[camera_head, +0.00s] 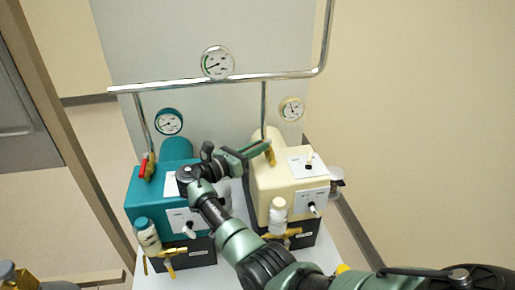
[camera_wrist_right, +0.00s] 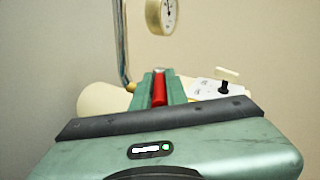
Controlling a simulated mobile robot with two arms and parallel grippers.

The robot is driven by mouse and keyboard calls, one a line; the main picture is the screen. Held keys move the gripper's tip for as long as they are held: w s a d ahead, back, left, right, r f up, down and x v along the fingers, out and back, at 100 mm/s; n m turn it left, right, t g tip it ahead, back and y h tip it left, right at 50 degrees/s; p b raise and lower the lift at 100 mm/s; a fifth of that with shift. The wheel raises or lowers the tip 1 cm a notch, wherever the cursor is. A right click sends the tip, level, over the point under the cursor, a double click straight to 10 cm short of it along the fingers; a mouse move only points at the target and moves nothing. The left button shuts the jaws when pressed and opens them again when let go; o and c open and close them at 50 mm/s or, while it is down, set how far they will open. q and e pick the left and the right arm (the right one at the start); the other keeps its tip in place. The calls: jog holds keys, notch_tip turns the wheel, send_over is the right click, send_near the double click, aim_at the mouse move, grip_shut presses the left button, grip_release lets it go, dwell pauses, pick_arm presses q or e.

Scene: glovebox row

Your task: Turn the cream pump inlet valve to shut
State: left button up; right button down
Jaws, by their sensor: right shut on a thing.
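The cream pump (camera_head: 283,185) stands on the right of the white bench top. Its inlet valve (camera_head: 270,155) shows as a brass body at the foot of a steel pipe, at the pump's upper left. My right gripper (camera_head: 258,149) reaches across from the left to this valve. In the right wrist view its fingers (camera_wrist_right: 160,84) are shut on the red valve handle (camera_wrist_right: 159,90), which lies lengthwise between them. The fingers mostly hide the handle in the head view.
A teal pump (camera_head: 145,195) with its own red-handled valve (camera_head: 145,168) stands close on the left. A steel header pipe (camera_head: 180,83) with a gauge (camera_head: 217,62) runs above both. A cream gauge (camera_head: 291,108) sits behind the cream pump. My right arm passes over the front between the pumps.

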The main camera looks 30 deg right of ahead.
jog(key=c, duration=1.4)
grip_release()
jog(key=shift+c, duration=0.2)
jog(key=s+a+b, duration=0.1)
jog(key=a, duration=0.6)
jog(key=shift+s+a, duration=0.15)
jog(key=shift+a, duration=0.15)
